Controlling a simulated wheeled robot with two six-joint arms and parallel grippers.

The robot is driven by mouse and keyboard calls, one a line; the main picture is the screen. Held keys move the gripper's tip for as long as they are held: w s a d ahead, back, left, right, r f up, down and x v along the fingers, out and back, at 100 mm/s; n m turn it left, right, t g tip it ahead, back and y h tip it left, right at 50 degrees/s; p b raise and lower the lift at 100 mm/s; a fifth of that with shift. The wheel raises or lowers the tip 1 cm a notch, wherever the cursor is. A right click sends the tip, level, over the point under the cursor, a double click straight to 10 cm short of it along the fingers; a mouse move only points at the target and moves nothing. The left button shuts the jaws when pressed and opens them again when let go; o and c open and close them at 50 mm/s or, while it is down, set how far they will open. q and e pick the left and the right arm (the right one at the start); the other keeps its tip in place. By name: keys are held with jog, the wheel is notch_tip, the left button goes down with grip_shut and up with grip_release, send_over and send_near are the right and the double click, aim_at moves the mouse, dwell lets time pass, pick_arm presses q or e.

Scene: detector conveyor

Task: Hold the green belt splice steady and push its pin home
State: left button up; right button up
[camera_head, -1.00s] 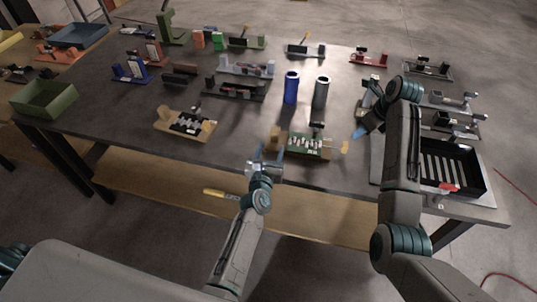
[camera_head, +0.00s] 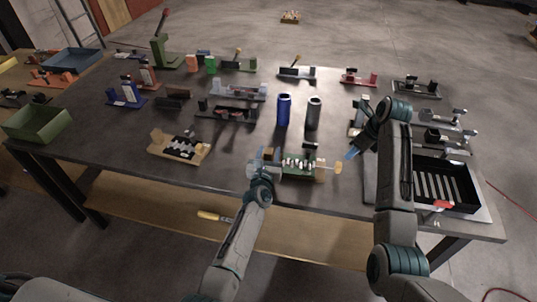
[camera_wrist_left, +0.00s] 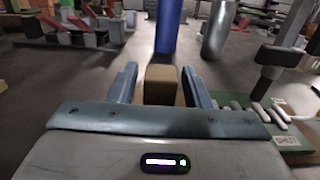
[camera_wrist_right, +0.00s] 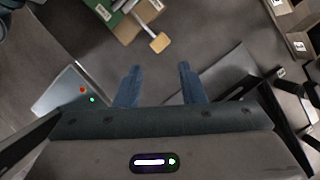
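The green belt splice (camera_head: 292,173) lies near the table's front edge, with white teeth along it and a dark post behind. Its pin sticks out to the right and ends in a tan head (camera_head: 338,167); the head also shows in the right wrist view (camera_wrist_right: 160,42). My left gripper (camera_head: 262,155) is at the splice's left end. In the left wrist view its open fingers stand either side of a tan block (camera_wrist_left: 160,84), with narrow gaps visible. My right gripper (camera_wrist_right: 160,84) is open and empty, apart from the pin head. In the head view it is just behind and right of that head.
A blue cylinder (camera_head: 284,110) and a grey cylinder (camera_head: 314,112) stand behind the splice. A wooden fixture (camera_head: 180,148) lies to the left. A black slotted tray (camera_head: 447,183) is on the right. Bare table lies between the wooden fixture and my left gripper.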

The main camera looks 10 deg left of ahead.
pick_arm(q)
grip_shut()
pick_arm(e)
grip_shut()
jog(key=w+d+n+g+y, duration=0.1)
jog(key=w+d+n+g, duration=0.1)
jog(key=d+n, duration=0.5)
jog(key=shift+w+d+r+n+g, duration=0.3)
jog(key=shift+w+d, duration=0.15)
jog(key=shift+w, duration=0.05)
